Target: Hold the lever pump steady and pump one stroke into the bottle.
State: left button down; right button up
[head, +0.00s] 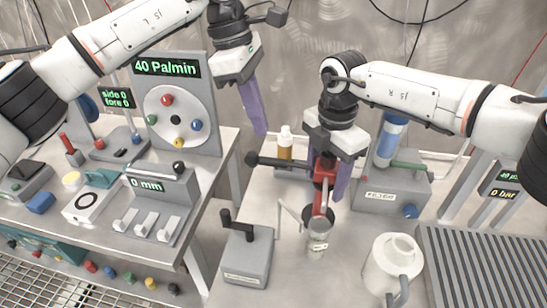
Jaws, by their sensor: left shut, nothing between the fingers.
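A lever pump with a red head (323,172) stands upright right of centre in the head view. Its black lever (285,162) points left and ends in a knob. Below the head is a small grey labelled cylinder (318,240). A bottle with amber contents and a white top (285,150) stands behind the lever; its lower part is partly hidden. My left gripper (258,130) is shut and empty, up and left of the pump. My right gripper (340,195) has its purple fingers at the red head; whether they clasp it cannot be told.
A grey block with a black crank (245,252) stands front left of the pump. A white jug (393,265) and a ribbed grey tray (480,265) are at right. A grey filter stand (393,190) is behind. An instrument bench (212,170) fills the left, beyond a gap.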

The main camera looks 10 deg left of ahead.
aim_at(266, 158)
pick_arm(q)
jog(key=shift+x, duration=2.9)
jog(key=shift+f, duration=0.1)
jog(key=shift+a+x, duration=0.25)
jog(key=shift+x, duration=0.8)
jog(key=shift+a+x, duration=0.25)
jog(key=shift+x, duration=0.75)
jog(key=shift+f, duration=0.1)
jog(key=a, duration=0.1)
jog(key=a+r, duration=0.1)
jog(key=a, duration=0.1)
jog(key=v, duration=1.2)
